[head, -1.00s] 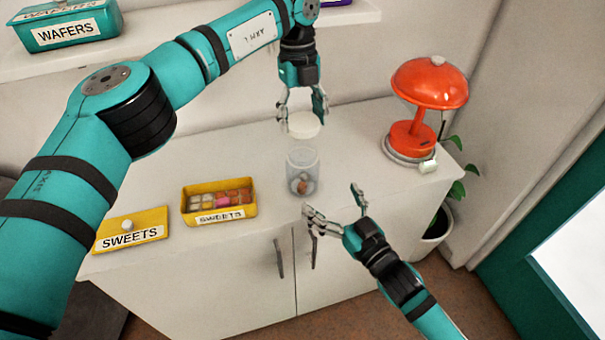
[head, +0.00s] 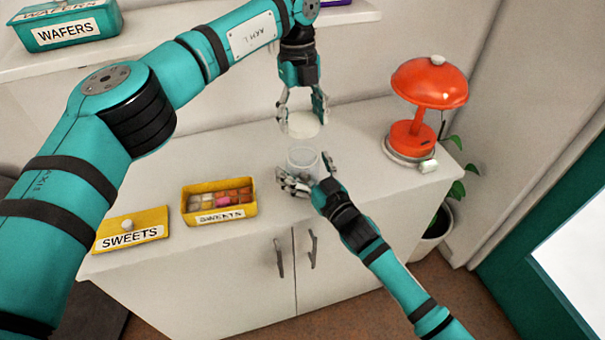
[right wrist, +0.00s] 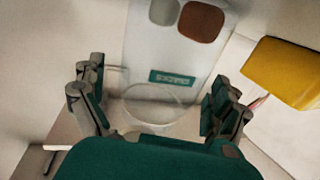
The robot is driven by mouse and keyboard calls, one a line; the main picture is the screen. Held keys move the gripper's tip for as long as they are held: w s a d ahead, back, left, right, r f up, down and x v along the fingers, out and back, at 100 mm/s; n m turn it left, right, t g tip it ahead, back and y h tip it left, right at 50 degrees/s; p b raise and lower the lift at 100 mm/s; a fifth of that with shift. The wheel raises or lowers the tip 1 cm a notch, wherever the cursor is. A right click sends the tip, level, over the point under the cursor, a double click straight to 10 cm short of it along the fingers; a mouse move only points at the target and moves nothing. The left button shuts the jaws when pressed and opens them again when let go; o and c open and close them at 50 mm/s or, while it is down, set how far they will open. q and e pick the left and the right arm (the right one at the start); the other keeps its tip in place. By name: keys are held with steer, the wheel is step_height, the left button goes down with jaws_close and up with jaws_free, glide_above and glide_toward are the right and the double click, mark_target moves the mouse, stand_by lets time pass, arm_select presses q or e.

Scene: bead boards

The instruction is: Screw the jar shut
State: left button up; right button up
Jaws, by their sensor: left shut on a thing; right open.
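A clear jar (head: 303,159) stands on the white cabinet, its open rim facing up. My left gripper (head: 304,112) is shut on a round white lid (head: 303,126) and holds it apart from the jar, just above and behind it in the head view. My right gripper (head: 303,176) is open, with its fingers around the jar's near side and hiding its lower part. In the right wrist view the jar (right wrist: 150,58) lies between the spread fingers, with a brown and a grey sweet inside and a small green label.
An open yellow sweets box (head: 220,213) and its yellow lid (head: 130,233) lie left on the cabinet top (head: 345,135). A red lamp (head: 428,85) stands right. A teal wafers tin (head: 67,27) is on the shelf. Room is free between jar and lamp.

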steer(key=shift+w, duration=0.1)
steer(key=c, duration=1.7)
arm_select(q)
steer(key=shift+f, duration=2.45)
